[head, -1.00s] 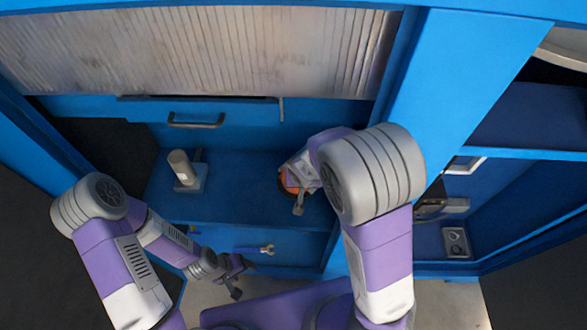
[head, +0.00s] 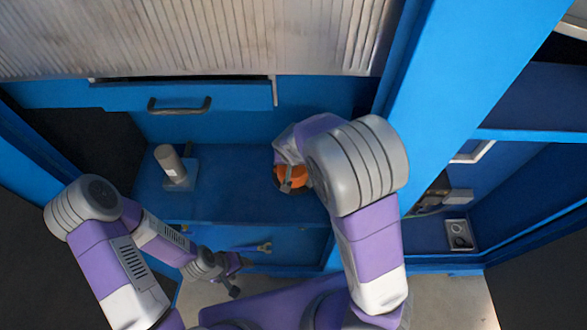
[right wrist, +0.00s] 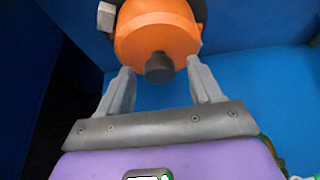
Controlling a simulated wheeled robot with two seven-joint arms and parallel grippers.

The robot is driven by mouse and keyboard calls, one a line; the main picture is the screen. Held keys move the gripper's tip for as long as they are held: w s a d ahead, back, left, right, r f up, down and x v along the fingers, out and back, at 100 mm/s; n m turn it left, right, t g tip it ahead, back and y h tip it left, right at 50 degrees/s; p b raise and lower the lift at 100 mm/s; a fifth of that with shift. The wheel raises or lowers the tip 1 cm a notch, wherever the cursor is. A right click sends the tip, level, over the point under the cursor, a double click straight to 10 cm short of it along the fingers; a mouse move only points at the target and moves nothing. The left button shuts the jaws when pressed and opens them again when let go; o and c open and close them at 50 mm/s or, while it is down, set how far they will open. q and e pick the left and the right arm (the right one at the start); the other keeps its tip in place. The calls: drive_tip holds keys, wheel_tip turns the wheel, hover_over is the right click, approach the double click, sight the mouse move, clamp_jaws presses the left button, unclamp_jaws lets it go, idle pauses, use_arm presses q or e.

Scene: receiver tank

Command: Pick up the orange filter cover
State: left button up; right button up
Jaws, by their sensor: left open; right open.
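The orange filter cover (head: 292,178) sits on the blue shelf, partly hidden behind my right arm. In the right wrist view the cover (right wrist: 157,32) is round, with a dark knob (right wrist: 159,67) on its face. My right gripper (right wrist: 161,76) is open, one finger on each side of the knob and close to the cover's lower edge. I cannot tell whether the fingers touch it. In the head view the right gripper is mostly hidden by its own arm. My left gripper (head: 238,278) is open and empty, low in front of the cabinet, well away from the cover.
A grey-beige cylinder on a square base (head: 173,168) stands on the shelf to the left. A blue panel with a black handle (head: 179,105) is behind. A blue post (head: 450,90) rises at right.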

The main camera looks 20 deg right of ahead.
drive_tip(key=shift+c, duration=0.3)
clamp_jaws()
drive_tip(key=shift+r, duration=0.1)
drive_tip(key=shift+r+p, duration=0.3)
drive_tip(key=shift+r, duration=0.2)
wheel_tip(320, 180, up, 6)
drive_tip(key=p, duration=0.2)
drive_tip(key=shift+p, duration=0.35)
drive_tip(key=s+a+b, duration=0.1)
drive_tip(key=s+a, duration=0.1)
drive_tip(key=s, duration=0.6)
drive_tip(key=s+a, duration=0.3)
drive_tip(key=s, duration=0.6)
drive_tip(key=shift+b, duration=0.35)
